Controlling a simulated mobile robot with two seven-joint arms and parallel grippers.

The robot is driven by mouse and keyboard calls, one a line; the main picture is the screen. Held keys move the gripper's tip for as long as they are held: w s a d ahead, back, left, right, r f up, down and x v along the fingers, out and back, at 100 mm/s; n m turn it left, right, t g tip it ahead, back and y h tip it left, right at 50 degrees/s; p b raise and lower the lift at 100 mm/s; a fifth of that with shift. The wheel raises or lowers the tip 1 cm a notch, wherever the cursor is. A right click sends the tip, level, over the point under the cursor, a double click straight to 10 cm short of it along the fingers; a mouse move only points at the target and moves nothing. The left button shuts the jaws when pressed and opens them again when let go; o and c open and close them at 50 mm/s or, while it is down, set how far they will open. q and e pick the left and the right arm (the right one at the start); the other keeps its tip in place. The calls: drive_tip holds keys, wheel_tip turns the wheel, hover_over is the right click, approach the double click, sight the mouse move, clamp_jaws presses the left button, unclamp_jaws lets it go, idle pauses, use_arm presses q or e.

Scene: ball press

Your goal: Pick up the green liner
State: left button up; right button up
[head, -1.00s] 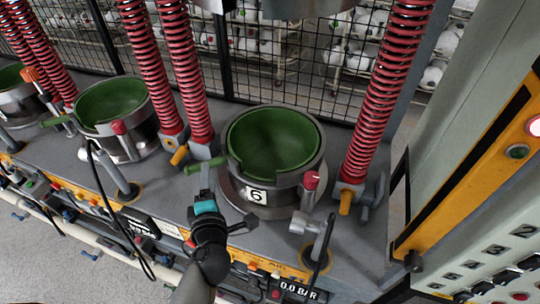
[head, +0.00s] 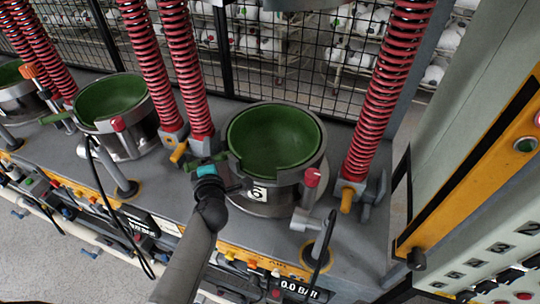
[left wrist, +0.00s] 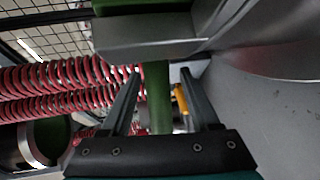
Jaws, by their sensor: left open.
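The green liner (head: 275,138) sits as a bowl in the metal mould marked 6 (head: 262,207). Its green tab sticks out at the mould's left side. My left gripper (head: 203,162) comes up from below in the head view and its jaws are at this tab, partly hiding it. In the left wrist view the green tab (left wrist: 158,97) lies between the two open fingers of my left gripper (left wrist: 160,76), with gaps beside it. My right gripper is not in view.
Red springs (head: 388,90) stand on both sides of the mould. A red-capped post (head: 311,177) is at its front right. Another mould with a green liner (head: 111,96) stands to the left. A yellow and grey control panel (head: 480,165) is at the right.

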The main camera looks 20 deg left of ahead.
use_arm(q)
clamp_jaws()
idle(0.5)
idle(0.8)
drive_tip(key=shift+r, duration=0.1)
